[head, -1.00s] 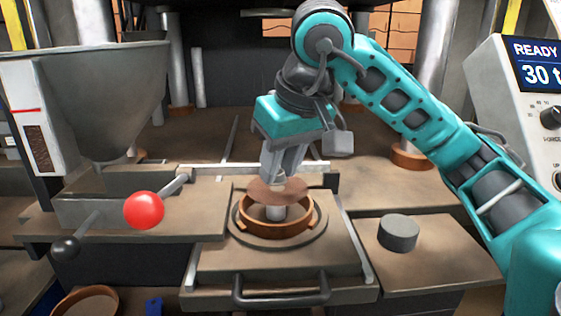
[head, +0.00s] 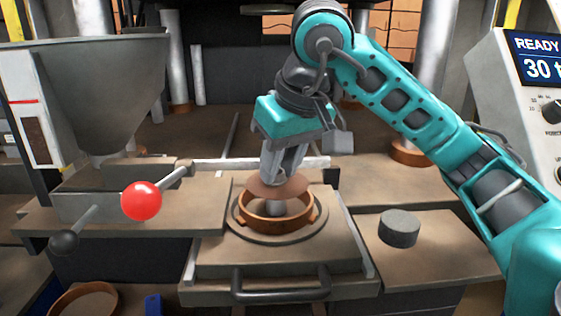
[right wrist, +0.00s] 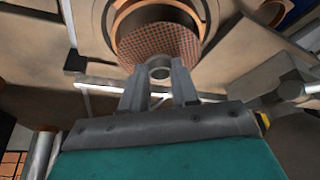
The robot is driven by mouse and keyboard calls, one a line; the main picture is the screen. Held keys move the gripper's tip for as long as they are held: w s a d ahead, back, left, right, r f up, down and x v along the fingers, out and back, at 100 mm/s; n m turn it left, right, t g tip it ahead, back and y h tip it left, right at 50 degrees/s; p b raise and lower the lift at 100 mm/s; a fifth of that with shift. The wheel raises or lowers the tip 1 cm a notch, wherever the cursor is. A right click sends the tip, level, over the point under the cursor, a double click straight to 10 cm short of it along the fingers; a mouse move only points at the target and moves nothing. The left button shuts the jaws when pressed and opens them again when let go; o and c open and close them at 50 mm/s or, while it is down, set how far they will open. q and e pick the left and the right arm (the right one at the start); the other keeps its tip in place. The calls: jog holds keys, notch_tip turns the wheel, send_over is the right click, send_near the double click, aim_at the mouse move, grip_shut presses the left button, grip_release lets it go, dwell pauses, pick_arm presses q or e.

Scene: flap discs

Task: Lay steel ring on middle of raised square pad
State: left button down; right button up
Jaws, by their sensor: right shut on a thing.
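My right gripper (head: 279,176) is above the round mould in the head view. In the right wrist view its fingers (right wrist: 159,72) are shut on a small grey steel ring (right wrist: 159,68). The ring is hidden in the head view. A brown mesh disc (head: 278,188) shows tilted at the fingertips, above an orange-brown mould ring (head: 250,218); it also shows in the wrist view (right wrist: 158,42). I cannot tell whether disc and ring touch. A raised squarish slab (head: 215,258) bears the mould; I cannot tell whether this is the named pad. My left gripper is not in view.
A grey cylinder (head: 399,229) stands on the right shelf (head: 440,255). A red ball knob (head: 141,201) and a grey hopper (head: 95,95) are at left. A handle (head: 280,293) is on the front. An open brown ring (head: 85,299) and a blue object (head: 152,304) are lower left.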

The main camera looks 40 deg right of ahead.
jog(key=o, duration=1.1)
jog(key=shift+p+v, duration=1.8)
jog(key=shift+v, duration=4.65)
jog(key=shift+s+f, duration=0.1)
